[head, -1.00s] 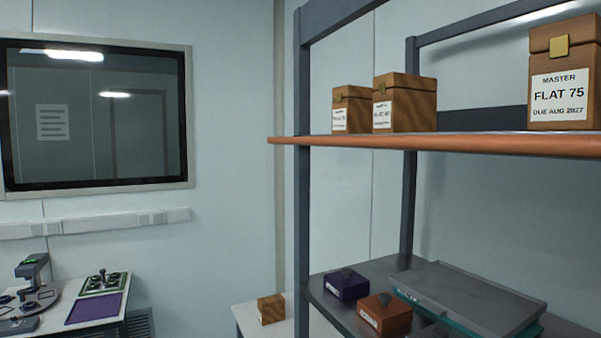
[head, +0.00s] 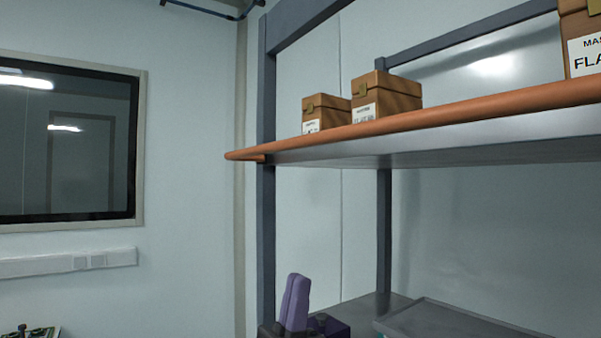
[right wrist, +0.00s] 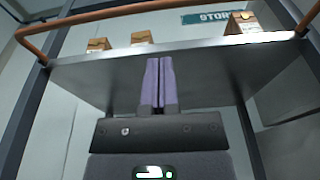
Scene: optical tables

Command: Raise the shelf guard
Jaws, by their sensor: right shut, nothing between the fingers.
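The shelf guard (head: 420,125) is an orange-brown bar along the front edge of the upper shelf (head: 470,150). In the head view it lies low, at about board level. In the right wrist view the guard (right wrist: 110,14) crosses the top of the picture, and its side arms bend back to the shelf ends. My right gripper (head: 297,282) has purple fingers, pointing up, shut and empty. It is below the upper shelf, apart from the guard. The right wrist view shows the fingers (right wrist: 159,64) against the shelf's underside. My left gripper is not in view.
Brown boxes (head: 326,113) (head: 385,97) stand on the upper shelf, with a larger labelled box (head: 584,45) at right. A grey post (head: 266,200) stands at the shelf's left end.

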